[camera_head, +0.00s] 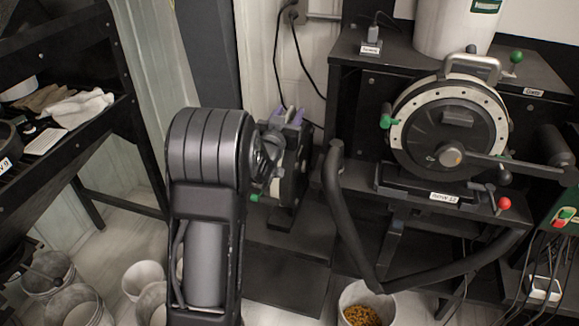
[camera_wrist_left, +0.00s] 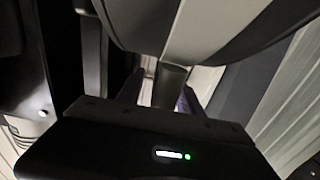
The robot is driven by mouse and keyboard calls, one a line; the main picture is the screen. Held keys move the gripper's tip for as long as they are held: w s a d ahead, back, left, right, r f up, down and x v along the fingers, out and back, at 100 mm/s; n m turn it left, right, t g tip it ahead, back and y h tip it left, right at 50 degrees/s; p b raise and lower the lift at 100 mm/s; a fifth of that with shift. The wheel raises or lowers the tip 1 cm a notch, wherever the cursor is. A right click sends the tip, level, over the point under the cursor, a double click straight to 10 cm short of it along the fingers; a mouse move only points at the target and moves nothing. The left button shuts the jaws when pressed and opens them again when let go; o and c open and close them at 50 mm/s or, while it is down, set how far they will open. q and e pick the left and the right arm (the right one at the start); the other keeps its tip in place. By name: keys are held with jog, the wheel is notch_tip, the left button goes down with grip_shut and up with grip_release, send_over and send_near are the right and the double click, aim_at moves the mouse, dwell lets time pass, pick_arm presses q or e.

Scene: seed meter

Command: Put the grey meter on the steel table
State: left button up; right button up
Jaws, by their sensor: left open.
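A round meter (camera_head: 289,178) with a dark and pale rim stands on a low black platform behind my left arm, seen nearly edge-on. My arm hides part of it, and I cannot tell if it is the grey one. My left gripper (camera_head: 289,116) is at its top, with purple fingertips apart. In the left wrist view the open fingers (camera_wrist_left: 161,92) stand either side of a dark handle-like piece (camera_wrist_left: 173,80); I cannot tell if they touch it. My right gripper is out of view. I cannot make out a steel table.
Another large round meter (camera_head: 450,127) with a metal handle sits on a black stand at the right, under a white cylinder (camera_head: 455,25). A black shelf (camera_head: 95,120) stands at the left. White buckets (camera_head: 143,278) and a bucket of yellow grain (camera_head: 366,303) are on the floor.

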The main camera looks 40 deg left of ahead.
pick_arm(q)
jog(key=shift+c, duration=0.5)
grip_shut()
dwell(0.3)
dwell(0.9)
jog(key=shift+w+r, duration=0.1)
jog(key=shift+r, duration=0.35)
jog(key=shift+f, duration=0.1)
